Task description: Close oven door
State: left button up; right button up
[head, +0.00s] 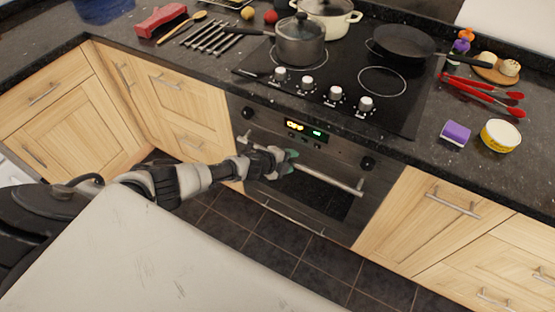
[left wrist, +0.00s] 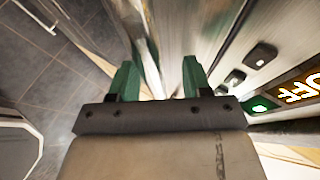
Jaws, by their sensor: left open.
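The oven (head: 300,165) is built in under the cooktop, with a steel front and a dark window. Its door looks shut or nearly shut; I cannot tell if a small gap is left. The long metal door handle (head: 335,181) runs across the door below the control panel (head: 305,131). My left gripper (head: 288,160) is at the left part of the handle, covering some of it. In the left wrist view its green fingers (left wrist: 160,80) are apart, close to the metal oven front. I cannot tell whether they touch the handle. My right gripper is not in view.
The cooktop (head: 345,75) carries a pot (head: 299,45), a cream pot (head: 327,15) and a frying pan (head: 403,42). Red tongs (head: 480,88), a purple sponge (head: 456,133) and a yellow tin (head: 500,135) lie on the right counter. Wooden cabinets flank the oven above a dark tiled floor (head: 285,262).

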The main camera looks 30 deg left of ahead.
pick_arm(q)
jog(key=p+v, duration=0.1)
jog(key=v, duration=0.8)
jog(key=shift+p, duration=0.35)
jog(key=s+f+n+g+y, duration=0.3)
jog(key=s+f+n+y, duration=0.2)
jog(key=s+f+n, duration=1.1)
jog(key=s+d+f+g, duration=0.1)
jog(key=s+f, duration=0.3)
jog(key=s, duration=0.5)
jog(key=s+d+f+n+g, duration=0.1)
jog(key=s+d+f+g, duration=0.1)
jog(key=s, duration=0.8)
jog(key=s+d+f+n+g, duration=0.1)
jog(key=s+f+g, duration=0.2)
jog(key=s+f, duration=0.3)
jog(key=s, duration=0.3)
jog(key=shift+s+d+f+y, duration=0.2)
jog(key=shift+s+d+y, duration=0.1)
